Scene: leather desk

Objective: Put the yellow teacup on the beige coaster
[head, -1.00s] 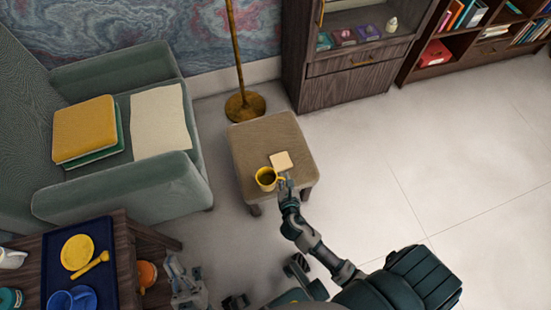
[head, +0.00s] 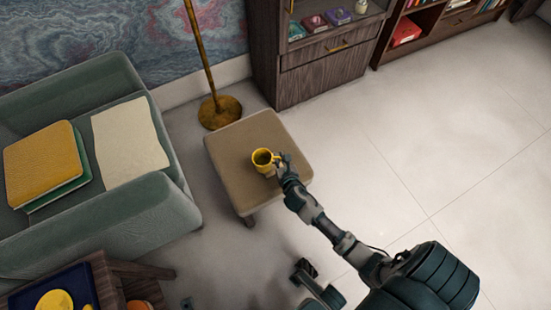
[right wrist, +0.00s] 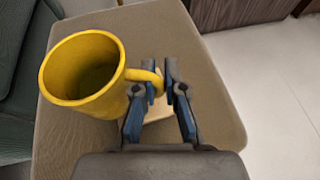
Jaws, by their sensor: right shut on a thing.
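The yellow teacup (head: 262,161) is upright over the brown upholstered stool (head: 230,180). In the right wrist view the teacup (right wrist: 85,75) is at the left, large, its dark inside showing. My right gripper (head: 281,162) is shut on its handle; the fingers (right wrist: 162,82) close around the handle at mid-picture. The beige coaster (right wrist: 160,108) shows beneath the fingers in the right wrist view, partly hidden by the cup and fingers. I cannot tell whether the cup touches it. Only a small dark tip, perhaps of my left gripper (head: 187,303), shows at the bottom edge.
A green armchair (head: 150,225) with a cushion (head: 40,160) stands left of the stool. A brass lamp base (head: 220,112) and a dark cabinet (head: 325,75) are behind it. A side table with a blue tray (head: 85,280) is at bottom left. The floor to the right is clear.

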